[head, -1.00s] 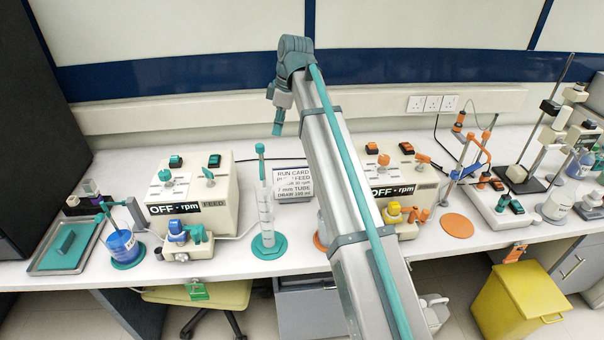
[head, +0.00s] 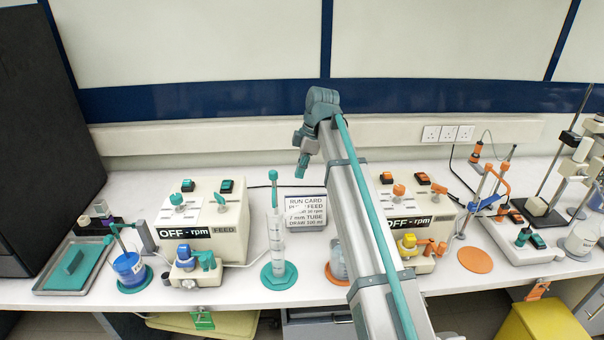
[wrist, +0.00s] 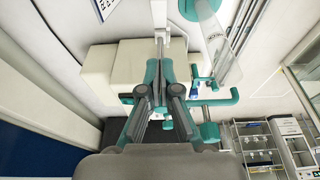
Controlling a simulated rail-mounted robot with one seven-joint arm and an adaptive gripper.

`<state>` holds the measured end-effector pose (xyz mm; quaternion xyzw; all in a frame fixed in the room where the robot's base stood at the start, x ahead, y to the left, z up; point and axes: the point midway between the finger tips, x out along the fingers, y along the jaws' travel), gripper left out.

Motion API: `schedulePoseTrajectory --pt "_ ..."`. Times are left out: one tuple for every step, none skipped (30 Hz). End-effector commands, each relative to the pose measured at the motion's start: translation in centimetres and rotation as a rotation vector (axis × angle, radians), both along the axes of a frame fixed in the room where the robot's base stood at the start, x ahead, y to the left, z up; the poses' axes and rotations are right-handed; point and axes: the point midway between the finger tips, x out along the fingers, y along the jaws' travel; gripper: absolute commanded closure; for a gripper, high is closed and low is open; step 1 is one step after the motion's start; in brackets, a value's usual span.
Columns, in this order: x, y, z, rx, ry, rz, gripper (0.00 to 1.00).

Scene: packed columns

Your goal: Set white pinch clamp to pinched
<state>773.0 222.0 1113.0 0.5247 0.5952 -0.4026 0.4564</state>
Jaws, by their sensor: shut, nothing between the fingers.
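I cannot single out the white pinch clamp for certain. A small pale piece (head: 188,283) sits low on the front of the left pump's head, too small to read as open or pinched. The left pump (head: 203,215) is a cream box with teal controls and an "OFF rpm" display. Its blue-and-teal pump head (head: 195,261) stands in front. My gripper (head: 303,166) hangs above the bench near the run card, right of the left pump and apart from it. In the wrist view its fingers (wrist: 160,88) are together and empty.
A teal-based cylinder (head: 278,245) stands right of the left pump. A blue beaker (head: 129,268) and a tray (head: 45,288) are at left. The run card (head: 306,212) stands behind. A second pump (head: 420,208) with orange controls is partly hidden behind my arm.

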Motion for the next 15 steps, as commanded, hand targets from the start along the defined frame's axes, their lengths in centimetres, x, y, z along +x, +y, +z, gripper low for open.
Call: schedulePoseTrajectory --pt "-0.2 0.2 -0.7 0.000 0.002 0.001 1.00" --pt "-0.2 0.4 -1.2 -0.001 0.003 0.001 1.00" --pt "-0.3 0.5 -1.9 0.000 0.003 0.001 1.00" --pt "-0.3 0.7 -2.4 0.000 0.003 0.001 1.00" --pt "-0.4 0.8 -3.0 -0.001 0.004 0.001 1.00" --pt "-0.4 1.0 -3.8 -0.001 0.003 0.001 1.00" --pt "-0.4 1.2 -4.3 0.000 0.003 0.001 1.00" --pt "-0.4 1.3 -4.9 -0.001 0.003 0.000 1.00" --pt "-0.4 1.5 -5.6 -0.001 0.003 0.000 1.00" --pt "-0.4 1.6 -6.2 -0.001 0.002 0.000 1.00" --pt "-0.4 1.8 -6.7 -0.001 0.003 0.000 1.00" --pt "-0.4 2.0 -7.4 -0.001 0.003 0.000 1.00" --pt "-0.4 2.1 -7.8 -0.001 0.002 0.000 1.00" --pt "-0.4 1.6 -8.2 -0.001 0.003 -0.002 1.00" --pt "-0.3 1.3 -8.7 -0.001 0.003 -0.003 1.00"
